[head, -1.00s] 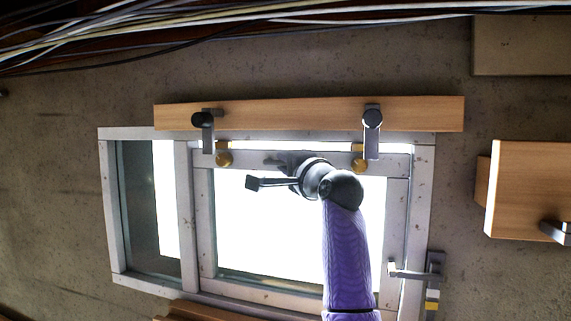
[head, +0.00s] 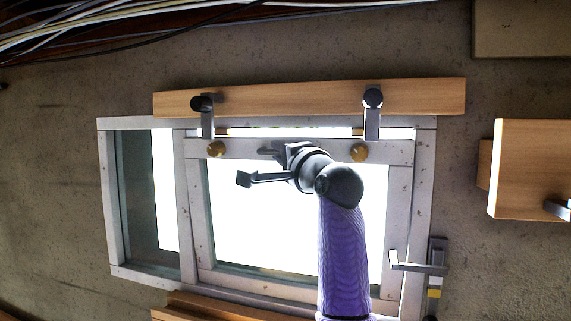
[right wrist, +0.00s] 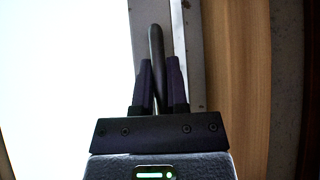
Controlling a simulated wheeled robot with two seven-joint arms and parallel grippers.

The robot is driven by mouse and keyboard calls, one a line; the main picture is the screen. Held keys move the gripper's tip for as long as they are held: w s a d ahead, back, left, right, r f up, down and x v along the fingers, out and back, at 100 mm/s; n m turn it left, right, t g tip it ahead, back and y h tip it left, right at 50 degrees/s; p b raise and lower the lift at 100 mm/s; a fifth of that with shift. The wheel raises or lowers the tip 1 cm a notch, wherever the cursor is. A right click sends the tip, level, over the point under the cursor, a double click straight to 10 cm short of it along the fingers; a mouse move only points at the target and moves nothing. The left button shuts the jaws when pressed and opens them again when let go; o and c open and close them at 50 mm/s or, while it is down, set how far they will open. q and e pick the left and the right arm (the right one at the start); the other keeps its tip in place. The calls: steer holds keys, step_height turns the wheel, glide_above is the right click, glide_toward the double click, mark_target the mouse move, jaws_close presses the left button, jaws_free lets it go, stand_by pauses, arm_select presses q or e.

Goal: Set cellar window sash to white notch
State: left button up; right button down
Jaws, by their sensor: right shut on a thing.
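The window sash (head: 400,152) is a pale worn frame with bright glass, set in a larger pale window frame. My right gripper (head: 280,150) is at the sash's top rail, right of the left brass knob. In the right wrist view its two fingers (right wrist: 160,88) are shut on a dark bar-like handle (right wrist: 156,42). A grey metal arm (head: 412,266) reaches from the sash's right side to a dark upright plate. On this plate are a white mark (head: 435,281) and, below it, a yellow mark (head: 433,293). The metal arm lies above the white mark. My left gripper is not in view.
A wooden beam (head: 290,98) with two metal latches runs above the window. Two brass knobs (head: 359,153) sit below the latches. A wooden block (head: 535,165) juts from the wall at right. Cables (head: 200,25) cross the top. Another wooden piece lies below the window.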

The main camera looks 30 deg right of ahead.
steer(key=a, duration=0.1)
steer(key=s+a+f+b, duration=0.1)
steer(key=s+n+b, duration=0.1)
steer(key=shift+s+a+f+t, duration=0.15)
steer(key=shift+a+f+t, duration=0.15)
steer(key=shift+a, duration=0.1)
steer(key=shift+s+a+r, duration=0.15)
steer(key=shift+s+a, duration=0.1)
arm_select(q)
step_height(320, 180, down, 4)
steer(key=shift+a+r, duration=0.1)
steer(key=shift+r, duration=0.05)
arm_select(e)
steer(key=shift+r, duration=0.15)
steer(key=c, duration=0.6)
jaws_free()
steer(key=shift+d, duration=0.1)
steer(key=shift+c, duration=0.2)
arm_select(q)
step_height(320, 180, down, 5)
steer(key=b, duration=0.5)
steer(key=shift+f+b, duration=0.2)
steer(key=shift+b, duration=0.1)
arm_select(e)
steer(key=v, duration=0.9)
steer(key=shift+s+f, duration=0.25)
steer(key=shift+s, duration=0.1)
